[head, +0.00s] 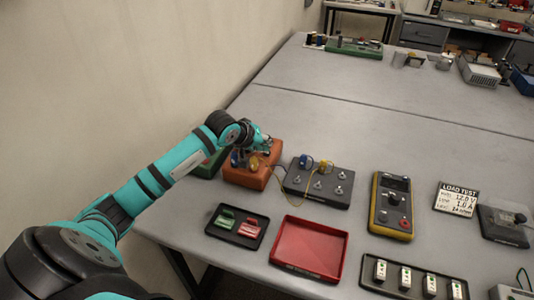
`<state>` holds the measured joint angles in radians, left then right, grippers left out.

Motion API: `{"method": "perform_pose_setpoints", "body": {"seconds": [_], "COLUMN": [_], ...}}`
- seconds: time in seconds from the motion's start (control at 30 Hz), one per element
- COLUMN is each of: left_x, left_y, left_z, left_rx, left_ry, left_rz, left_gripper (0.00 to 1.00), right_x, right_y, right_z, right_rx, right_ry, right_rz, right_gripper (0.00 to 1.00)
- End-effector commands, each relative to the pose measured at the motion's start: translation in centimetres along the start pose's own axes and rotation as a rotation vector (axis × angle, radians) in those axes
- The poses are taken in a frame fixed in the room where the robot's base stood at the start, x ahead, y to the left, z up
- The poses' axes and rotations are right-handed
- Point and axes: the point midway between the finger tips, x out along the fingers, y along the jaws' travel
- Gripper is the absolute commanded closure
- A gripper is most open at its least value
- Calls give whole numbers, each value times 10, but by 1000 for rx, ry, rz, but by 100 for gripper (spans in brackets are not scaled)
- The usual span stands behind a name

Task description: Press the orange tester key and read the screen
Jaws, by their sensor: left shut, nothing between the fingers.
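My left gripper (263,146) is shut and empty. It is over the back of an orange box (242,179) at the left of the table, and it hides part of the box's top. I cannot tell whether the fingertips touch it. A dark board (330,194) with metal posts and blue and yellow plugs stands right of the box, with a yellow wire beside it. A yellow-edged handheld meter (391,214) lies further right, with a small dark screen and a red button. I cannot make out an orange key or any reading. My right gripper is out of view.
A black tray (232,238) holds green and red pieces. A red tray (306,250) is empty. A rack of white modules (408,279) is at the front right. A "LOAD TEST" card (457,199) stands at right. The table's (370,130) middle is clear. A wall borders the left.

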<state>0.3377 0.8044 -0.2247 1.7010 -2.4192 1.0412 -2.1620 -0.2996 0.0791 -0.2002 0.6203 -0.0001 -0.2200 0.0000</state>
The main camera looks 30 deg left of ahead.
Motion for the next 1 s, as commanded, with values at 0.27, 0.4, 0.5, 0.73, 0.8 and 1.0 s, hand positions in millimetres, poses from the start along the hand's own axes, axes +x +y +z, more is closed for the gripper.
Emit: {"method": "perform_pose_setpoints", "body": {"seconds": [0.27,0.4,0.5,0.73,0.8,1.0], "left_x": [2,3,3,5,5,5], "left_y": [-1,-2,-2,-4,-3,-3], "left_z": [1,2,2,4,3,4], "left_rx": [1,1,1,1,1,0], "left_ry": [0,0,0,0,0,-1], "left_rz": [0,0,0,0,0,0], "left_gripper": [100,100,100,100,100,100], "right_x": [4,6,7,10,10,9], "right_y": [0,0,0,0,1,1], "right_z": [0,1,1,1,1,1], "right_rx": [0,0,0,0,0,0], "right_ry": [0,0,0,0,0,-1], "right_rz": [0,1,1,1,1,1], "right_gripper": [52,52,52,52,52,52]}}
